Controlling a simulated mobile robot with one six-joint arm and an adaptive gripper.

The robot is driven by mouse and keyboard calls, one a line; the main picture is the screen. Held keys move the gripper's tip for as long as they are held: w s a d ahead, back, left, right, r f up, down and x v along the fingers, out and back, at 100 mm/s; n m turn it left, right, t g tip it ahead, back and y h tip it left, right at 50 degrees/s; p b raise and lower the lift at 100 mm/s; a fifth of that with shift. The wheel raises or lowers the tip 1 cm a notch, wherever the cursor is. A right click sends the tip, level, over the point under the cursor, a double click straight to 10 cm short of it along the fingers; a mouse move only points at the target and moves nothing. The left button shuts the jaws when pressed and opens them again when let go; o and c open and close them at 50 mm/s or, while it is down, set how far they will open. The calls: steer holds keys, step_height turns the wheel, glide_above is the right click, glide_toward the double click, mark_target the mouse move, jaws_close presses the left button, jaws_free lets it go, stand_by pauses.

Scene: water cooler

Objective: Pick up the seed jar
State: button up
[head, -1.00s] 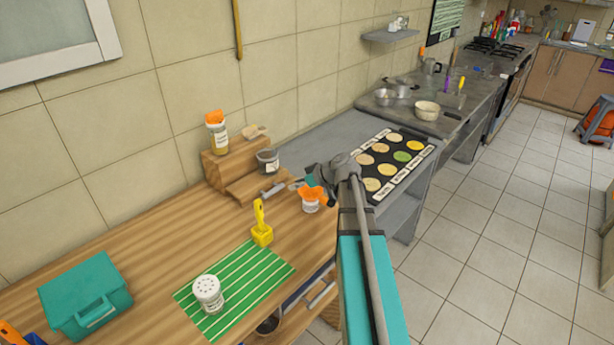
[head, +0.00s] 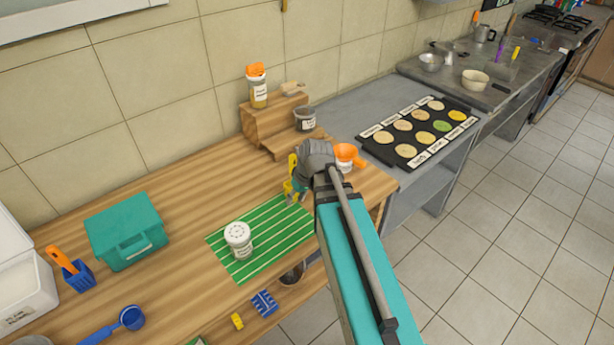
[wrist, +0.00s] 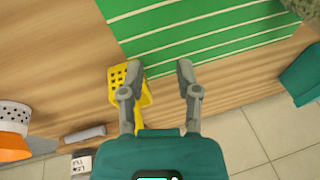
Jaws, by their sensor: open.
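I cannot read the labels, so I cannot tell which jar is the seed jar. A dark jar with a pale label (head: 305,119) stands on the lower wooden step. An orange-topped jar (head: 259,92) stands on the upper step. A white-lidded shaker (head: 238,239) stands on the green striped mat (head: 273,251).
A black tray of round samples (head: 420,133) is on the grey counter. Bare wood (head: 190,215) lies between the box and steps.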

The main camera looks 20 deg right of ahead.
steer(key=s+a, duration=0.1)
steer(key=s+a+m+g+h, duration=0.1)
steer(key=s, duration=0.1)
steer(key=s+h, duration=0.1)
steer(key=s, duration=0.1)
steer(key=shift+a+f+m, duration=0.3)
steer(key=shift+a+f, duration=0.1)
steer(key=shift+s+a+m+g+h, duration=0.2)
steer(key=shift+s+m+g+h, duration=0.1)
steer(key=shift+s+h, duration=0.3)
